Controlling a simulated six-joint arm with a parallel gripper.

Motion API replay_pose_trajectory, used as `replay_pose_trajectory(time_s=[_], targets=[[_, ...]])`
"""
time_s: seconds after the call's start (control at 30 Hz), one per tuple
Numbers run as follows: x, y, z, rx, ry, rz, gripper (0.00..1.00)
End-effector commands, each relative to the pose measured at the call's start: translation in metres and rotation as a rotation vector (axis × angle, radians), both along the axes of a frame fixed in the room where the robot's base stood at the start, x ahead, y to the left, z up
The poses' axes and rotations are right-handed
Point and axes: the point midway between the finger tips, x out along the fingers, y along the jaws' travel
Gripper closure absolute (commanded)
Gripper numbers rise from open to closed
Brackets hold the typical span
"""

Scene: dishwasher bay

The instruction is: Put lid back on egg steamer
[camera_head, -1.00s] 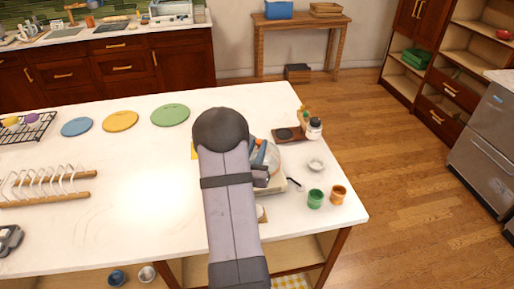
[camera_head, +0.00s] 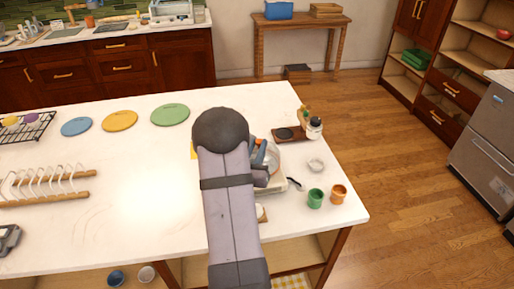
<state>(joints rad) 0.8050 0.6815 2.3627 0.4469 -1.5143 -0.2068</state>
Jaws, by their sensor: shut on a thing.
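My arm reaches over the right part of the white island, and my gripper (camera_head: 259,155) is just right of the arm's dark joint. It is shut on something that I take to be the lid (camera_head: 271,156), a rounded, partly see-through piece. A pale, square-edged base (camera_head: 276,185), probably the egg steamer, shows below and right of the gripper. The arm and gripper hide most of the lid and base. I cannot tell whether the lid touches the base.
The island's middle is clear.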

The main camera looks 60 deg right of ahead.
Motion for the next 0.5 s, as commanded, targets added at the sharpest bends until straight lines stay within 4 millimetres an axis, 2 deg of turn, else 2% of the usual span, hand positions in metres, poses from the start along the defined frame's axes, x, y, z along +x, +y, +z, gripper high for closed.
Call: replay_pose_trajectory(time_s=[0.47, 0.5], targets=[[0.0001, -0.0001, 0.0002, -0.001, 0.000, 0.000, 1.00], [0.0001, -0.0001, 0.0002, -0.001, 0.000, 0.000, 0.76]])
